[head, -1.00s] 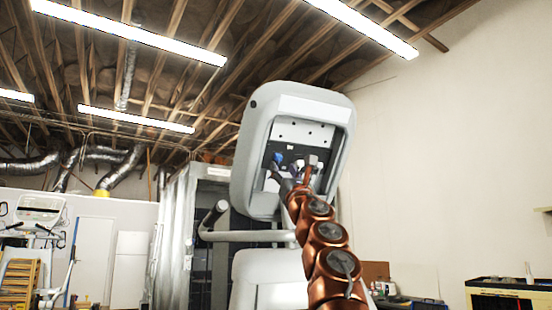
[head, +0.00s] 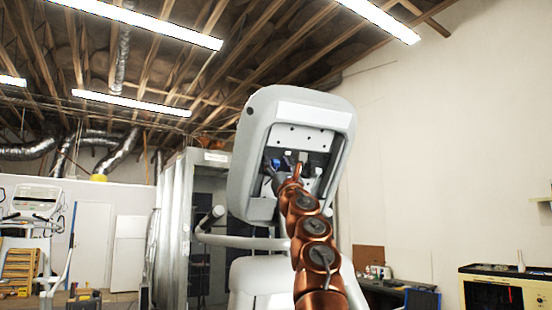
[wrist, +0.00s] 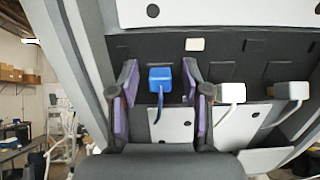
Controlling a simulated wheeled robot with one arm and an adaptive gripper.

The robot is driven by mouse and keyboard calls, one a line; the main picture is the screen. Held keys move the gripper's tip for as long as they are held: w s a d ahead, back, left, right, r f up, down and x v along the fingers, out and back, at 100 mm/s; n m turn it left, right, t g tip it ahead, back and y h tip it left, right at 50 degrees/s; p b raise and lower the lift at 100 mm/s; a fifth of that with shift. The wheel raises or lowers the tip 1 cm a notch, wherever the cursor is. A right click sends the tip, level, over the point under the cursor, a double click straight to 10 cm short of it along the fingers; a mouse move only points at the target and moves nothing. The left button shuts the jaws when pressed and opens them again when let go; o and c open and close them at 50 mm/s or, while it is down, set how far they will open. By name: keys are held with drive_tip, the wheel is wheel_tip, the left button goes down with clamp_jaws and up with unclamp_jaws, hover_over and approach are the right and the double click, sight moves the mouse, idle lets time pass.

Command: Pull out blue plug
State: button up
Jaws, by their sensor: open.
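The blue plug (wrist: 160,79) sits in the dark panel inside the console housing, with a blue cable hanging down from it. In the wrist view my gripper (wrist: 161,82) is open, with one purple-padded finger on each side of the plug and visible gaps between. I cannot tell how deep the fingers reach relative to the plug. In the head view the blue plug (head: 276,163) is a small blue patch, and my gripper (head: 277,168) is inside the housing, partly hidden by my copper arm.
Two white plugs (wrist: 231,96) (wrist: 292,91) with white cables sit right of the blue plug. The grey console housing (head: 240,150) surrounds the opening, its wall close to the left finger. A handlebar (head: 215,238) stands below left.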

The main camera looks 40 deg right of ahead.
clamp_jaws()
idle(0.5)
